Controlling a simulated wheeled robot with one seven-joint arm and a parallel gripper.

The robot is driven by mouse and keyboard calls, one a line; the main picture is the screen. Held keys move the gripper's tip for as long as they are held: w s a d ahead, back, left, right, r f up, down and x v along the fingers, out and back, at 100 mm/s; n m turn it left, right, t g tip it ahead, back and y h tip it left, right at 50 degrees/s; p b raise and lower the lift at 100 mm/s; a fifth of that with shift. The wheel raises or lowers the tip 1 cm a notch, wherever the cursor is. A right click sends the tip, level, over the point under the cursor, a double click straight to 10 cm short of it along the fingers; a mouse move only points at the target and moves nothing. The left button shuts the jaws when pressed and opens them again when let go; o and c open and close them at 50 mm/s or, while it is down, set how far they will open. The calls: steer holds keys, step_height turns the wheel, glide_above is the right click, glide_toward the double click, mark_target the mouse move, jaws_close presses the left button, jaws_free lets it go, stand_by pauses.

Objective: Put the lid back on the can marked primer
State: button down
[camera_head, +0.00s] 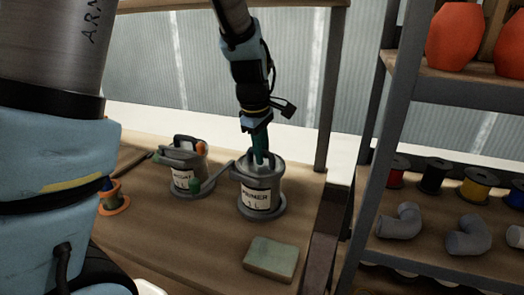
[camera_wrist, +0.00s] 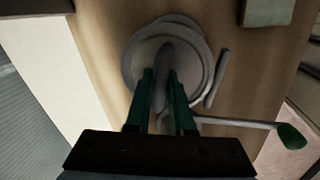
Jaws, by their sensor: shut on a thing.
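The can marked primer (camera_head: 255,201) stands upright on the wooden bench, its label facing the head camera. My gripper (camera_head: 261,160) points down directly over it. In the wrist view my gripper's green fingers (camera_wrist: 160,90) are shut on the upright grey grip of a round grey lid (camera_wrist: 138,68). The lid is at the can's top, and a second round edge shows slightly offset beyond it. I cannot tell whether the lid touches the rim or sits level. The fingers and the grip hide part of the lid.
A second labelled can (camera_head: 184,180) stands close on the left. A grey tool with a green handle end (camera_head: 195,187) lies between the cans. A green-grey block (camera_head: 271,259) lies in front. An orange-based spool (camera_head: 112,198) is farther left. A shelf rack (camera_head: 365,185) stands right.

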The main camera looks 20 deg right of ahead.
steer(key=c, duration=0.7)
jaws_free()
steer(key=shift+o, duration=0.2)
steer(key=o, duration=0.4)
steer(key=shift+o, duration=0.2)
step_height(320, 180, up, 7)
steer(key=p, duration=0.7)
steer(key=shift+r, duration=0.1)
